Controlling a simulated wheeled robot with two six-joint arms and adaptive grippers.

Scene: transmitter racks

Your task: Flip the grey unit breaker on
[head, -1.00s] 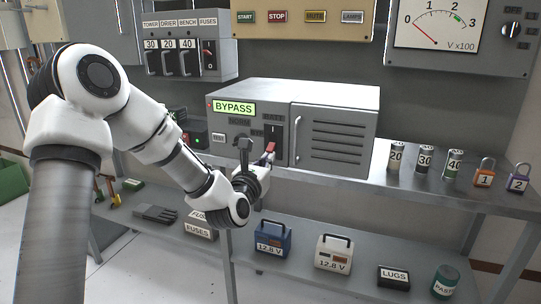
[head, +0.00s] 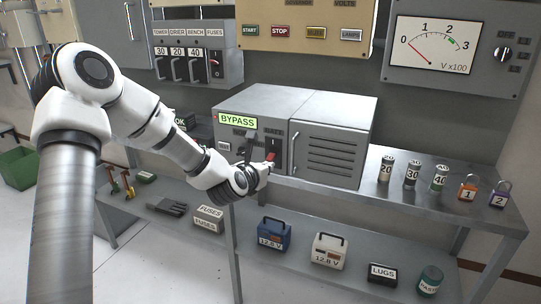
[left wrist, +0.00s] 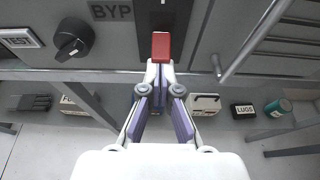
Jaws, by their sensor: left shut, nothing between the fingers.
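The grey unit (head: 318,146) stands on the upper shelf, with a lit green BYPASS display (head: 237,120) on its front. Its breaker is a black plate (head: 275,144) with a red lever (head: 271,157), right of a dark handle. My left gripper (head: 270,166) is at the breaker, just below the lever. In the left wrist view, the red lever (left wrist: 161,47) is straight ahead of my shut, empty fingertips (left wrist: 160,67). Whether they touch it is unclear. A black knob (left wrist: 71,45) shows left of the lever. My right gripper is not in view.
A metal bar handle (left wrist: 248,42) stands out from the unit right of the lever. Fuse cylinders (head: 411,174) and padlocks (head: 467,188) stand right on the shelf. A blue battery (head: 272,233) and other items lie on the lower shelf. A fuse panel (head: 195,52) hangs above.

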